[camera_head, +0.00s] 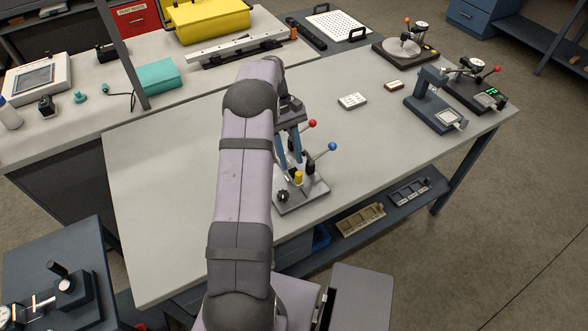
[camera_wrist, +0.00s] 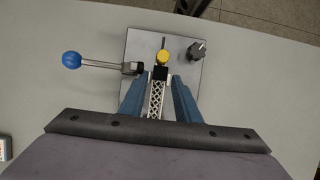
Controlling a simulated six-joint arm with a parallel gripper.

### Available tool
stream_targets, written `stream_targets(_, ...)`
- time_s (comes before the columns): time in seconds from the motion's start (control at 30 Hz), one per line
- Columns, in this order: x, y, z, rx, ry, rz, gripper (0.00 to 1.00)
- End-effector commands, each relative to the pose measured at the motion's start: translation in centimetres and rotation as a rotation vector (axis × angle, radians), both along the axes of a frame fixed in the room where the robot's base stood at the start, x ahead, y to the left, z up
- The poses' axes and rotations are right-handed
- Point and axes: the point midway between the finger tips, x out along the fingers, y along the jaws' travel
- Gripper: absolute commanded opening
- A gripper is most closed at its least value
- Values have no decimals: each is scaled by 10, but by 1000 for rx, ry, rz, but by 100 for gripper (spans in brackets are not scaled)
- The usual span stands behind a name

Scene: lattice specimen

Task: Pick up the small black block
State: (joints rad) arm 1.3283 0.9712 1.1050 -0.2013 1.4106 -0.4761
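My gripper (camera_wrist: 158,80) points down over a grey fixture plate (camera_wrist: 190,55), its two blue fingers apart. In the head view my gripper (camera_head: 291,162) is above the same plate (camera_head: 305,197). A small black block-like piece (camera_wrist: 160,73) shows between the fingertips, beside a yellow knob (camera_wrist: 162,57); I cannot tell whether it is loose or part of the fixture. A pale lattice strip (camera_wrist: 155,100) lies between the fingers, with gaps on both sides. The arm partly hides the fixture in the head view.
A blue-ball lever (camera_head: 332,146) and a red-ball lever (camera_head: 312,124) stand close by the fingers. A black knob (camera_wrist: 196,50) is on the plate. The bench (camera_head: 390,150) right of the fixture is clear.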

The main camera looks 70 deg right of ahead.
Motion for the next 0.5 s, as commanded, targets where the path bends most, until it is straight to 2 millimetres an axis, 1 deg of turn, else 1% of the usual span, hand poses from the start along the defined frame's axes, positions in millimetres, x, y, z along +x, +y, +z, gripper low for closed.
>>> stream_targets(0.03,-2,4,-1,4,2,-1,30)
stream_targets(0.1,-4,5,-10,3,2,-1,30)
stream_targets(0.23,-7,7,-20,0,0,-1,30)
stream_targets(0.5,-7,8,-24,-2,0,-1,30)
